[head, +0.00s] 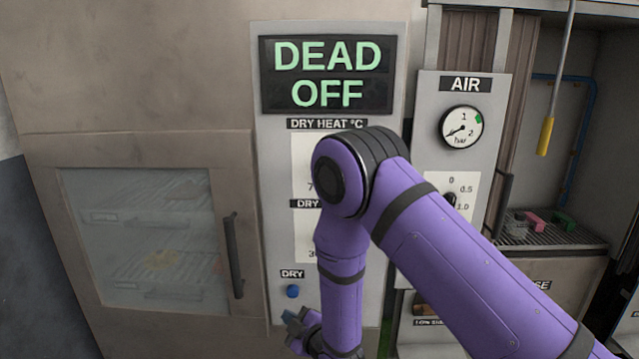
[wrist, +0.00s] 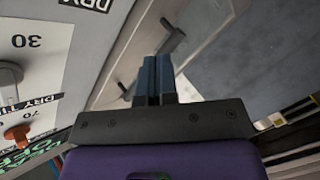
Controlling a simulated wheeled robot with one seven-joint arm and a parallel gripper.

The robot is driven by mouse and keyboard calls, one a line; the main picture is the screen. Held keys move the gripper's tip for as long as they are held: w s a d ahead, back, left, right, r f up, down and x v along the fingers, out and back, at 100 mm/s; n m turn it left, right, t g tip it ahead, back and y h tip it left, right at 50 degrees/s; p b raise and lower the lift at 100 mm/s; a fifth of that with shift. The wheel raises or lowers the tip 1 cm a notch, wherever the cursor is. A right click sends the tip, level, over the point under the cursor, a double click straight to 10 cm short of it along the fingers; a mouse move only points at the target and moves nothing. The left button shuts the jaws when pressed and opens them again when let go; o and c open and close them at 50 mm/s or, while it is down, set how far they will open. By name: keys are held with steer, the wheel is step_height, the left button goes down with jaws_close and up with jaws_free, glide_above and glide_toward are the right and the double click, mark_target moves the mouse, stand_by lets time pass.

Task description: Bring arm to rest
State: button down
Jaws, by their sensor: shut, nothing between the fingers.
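My gripper (wrist: 156,70) shows in the wrist view with its two dark blue fingers pressed together and nothing between them. In the head view my gripper (head: 293,326) is low in the picture, partly hidden by my purple arm, just below the blue button (head: 293,291) under the DRY label. My arm is bent and crosses in front of the grey control panel (head: 270,235), hiding parts of its dials. The fingers appear apart from the panel, though the exact gap is unclear.
A display (head: 327,75) reads DEAD OFF. Left is an oven door (head: 140,150) with a dark handle (head: 232,255). Right is an AIR panel (head: 430,110) with a gauge (head: 461,127), and an alcove with a hanging yellow-handled tool (head: 545,135) and small blocks on a grate.

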steer(key=w+d+r+m+h, duration=0.25)
steer(key=w+d+r, duration=0.2)
steer(key=r, duration=0.45)
steer(key=s+d+r+m+g+h, duration=0.1)
steer(key=s+d+r+m+h, duration=0.15)
steer(key=d+r, duration=0.65)
steer(key=s+d+r+m+g+h, duration=0.15)
steer(key=d+r+m, duration=0.25)
steer(key=d+r, duration=0.5)
steer(key=s+d+r+m+g+h, duration=0.1)
steer(key=s+d+r+m, duration=0.2)
steer(key=s, duration=0.7)
steer(key=s+d+r+m+g+h, duration=0.2)
steer(key=s+d+r, duration=0.2)
steer(key=s+d, duration=0.3)
steer(key=s+d+r+m+g+h, duration=0.1)
steer(key=s+d+r+m+g, duration=0.1)
steer(key=s, duration=1.1)
step_height(320, 180, up, 2)
steer(key=d+m, duration=0.1)
steer(key=d, duration=0.2)
steer(key=shift+s+r+m, duration=0.2)
steer(key=shift+r+m, duration=0.05)
steer(key=shift+m, duration=0.05)
